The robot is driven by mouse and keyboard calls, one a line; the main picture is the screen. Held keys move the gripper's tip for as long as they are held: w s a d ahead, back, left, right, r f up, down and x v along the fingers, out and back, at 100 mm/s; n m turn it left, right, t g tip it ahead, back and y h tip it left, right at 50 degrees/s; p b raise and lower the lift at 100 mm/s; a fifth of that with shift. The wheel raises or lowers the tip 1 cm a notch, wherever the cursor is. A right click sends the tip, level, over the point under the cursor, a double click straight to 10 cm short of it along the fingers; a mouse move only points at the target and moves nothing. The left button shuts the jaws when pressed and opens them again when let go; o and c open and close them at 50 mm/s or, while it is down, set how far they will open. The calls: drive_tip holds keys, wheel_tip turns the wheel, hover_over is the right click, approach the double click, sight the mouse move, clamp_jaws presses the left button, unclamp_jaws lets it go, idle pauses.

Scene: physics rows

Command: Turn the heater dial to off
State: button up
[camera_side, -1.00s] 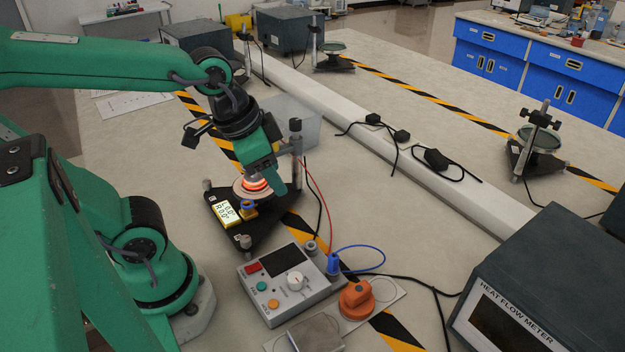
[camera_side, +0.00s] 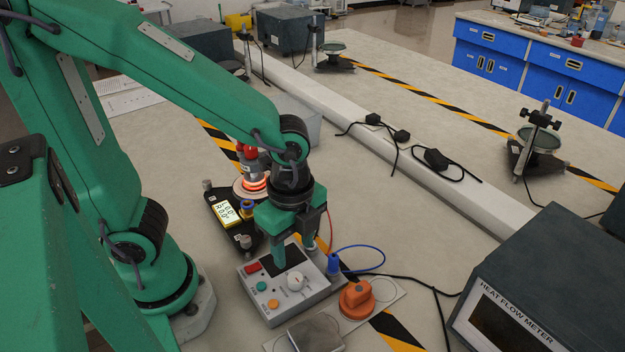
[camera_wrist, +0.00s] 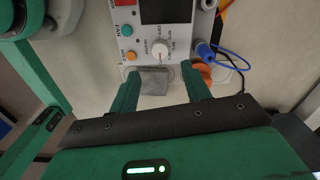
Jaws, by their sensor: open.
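The heater dial (camera_side: 296,281) is a small white knob on the grey control box (camera_side: 263,303). In the wrist view the dial (camera_wrist: 159,50) sits ahead of my gripper, with printed labels around it, "OFF" above. A red mark shows on it; its exact setting is too small to read. My gripper (camera_side: 295,250) is open and empty, pointing down above the box, apart from the dial. In the wrist view my gripper (camera_wrist: 162,80) has its two fingers spread, below the dial in the picture. The heater coil (camera_side: 256,184) glows orange.
An orange knob-like piece (camera_side: 356,298) and a grey flat pad (camera_side: 317,335) lie beside the box. A blue plug (camera_side: 333,263) with a cable stands at its right edge. A yellow display (camera_side: 227,214) sits on the black stand behind. A heat flow meter (camera_side: 540,290) stands right.

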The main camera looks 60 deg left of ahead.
sight(295, 277)
drive_tip(key=shift+f, duration=0.1)
drive_tip(key=shift+f, duration=3.75)
drive_tip(key=c, duration=1)
